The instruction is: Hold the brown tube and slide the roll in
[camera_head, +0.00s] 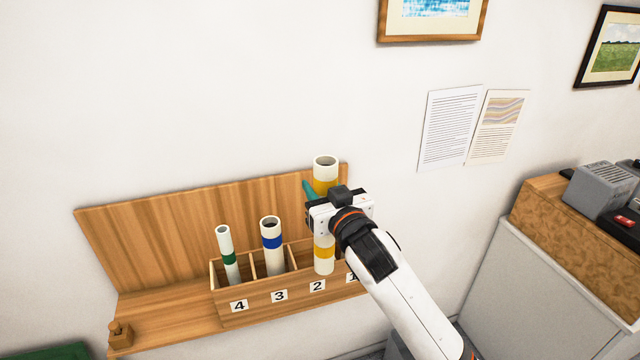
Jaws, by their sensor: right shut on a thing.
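My right gripper (322,196) is shut on a cream roll with yellow bands (325,172). The roll is upright; the gripper and wrist hide its middle. Its lower end shows just above the number 2 label, at the rack's front edge; I cannot tell whether it is inside the compartment or in front of it. A thinner roll with a green band (229,256) stands in compartment 4 of the wooden rack (255,314). A roll with a blue band (271,241) stands in compartment 3. I see no brown tube. My left gripper is not in view.
The rack has a tall wooden back panel (170,235) against the white wall. A small wooden block (120,335) stands at its left end. A cabinet (540,275) with grey equipment stands at the right. Framed prints and two paper sheets (450,128) hang above.

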